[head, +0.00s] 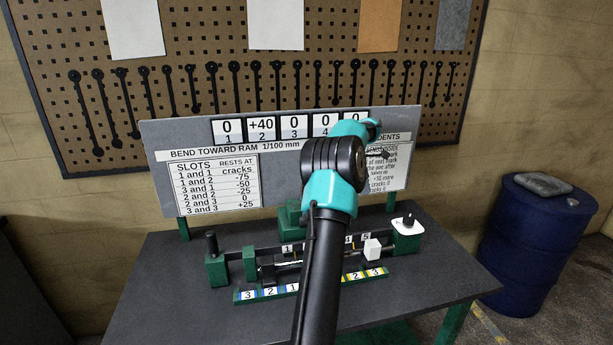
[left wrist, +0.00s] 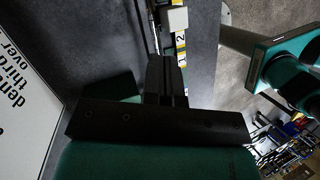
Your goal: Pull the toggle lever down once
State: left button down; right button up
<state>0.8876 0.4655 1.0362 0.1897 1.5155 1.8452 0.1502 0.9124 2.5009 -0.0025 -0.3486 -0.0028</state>
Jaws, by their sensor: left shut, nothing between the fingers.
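My left arm reaches in from the bottom and passes in front of the bench fixture. Its gripper (head: 386,154) is up in front of the sign board, mostly hidden behind my wrist. In the left wrist view the black fingers (left wrist: 166,72) are together with nothing between them. A green fixture on the bench has a short black upright handle (head: 211,244) at its left end. I cannot tell which one is the toggle lever. The gripper touches neither.
The grey sign board (head: 280,180) stands behind the fixture and shows readings 0, +40, 0, 0, 0. A white cube (head: 372,250) sits on the fixture, near a coloured number strip (head: 268,293). A blue drum (head: 535,245) stands right of the dark bench (head: 150,285).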

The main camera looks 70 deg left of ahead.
pick_arm(q)
jog(key=s+a+r+n+g, duration=0.1)
jog(key=s+a+r+n, duration=0.1)
jog(key=s+r, duration=0.7)
jog(key=s+a+r+n+g+y, duration=0.1)
jog(key=s+a+r, duration=0.3)
jog(key=s+r, duration=0.5)
jog(key=s+n, duration=0.1)
jog(key=s, duration=0.3)
jog(key=shift+a+r+n, duration=0.2)
jog(key=shift+n, duration=0.2)
jog(key=shift+w, duration=0.15)
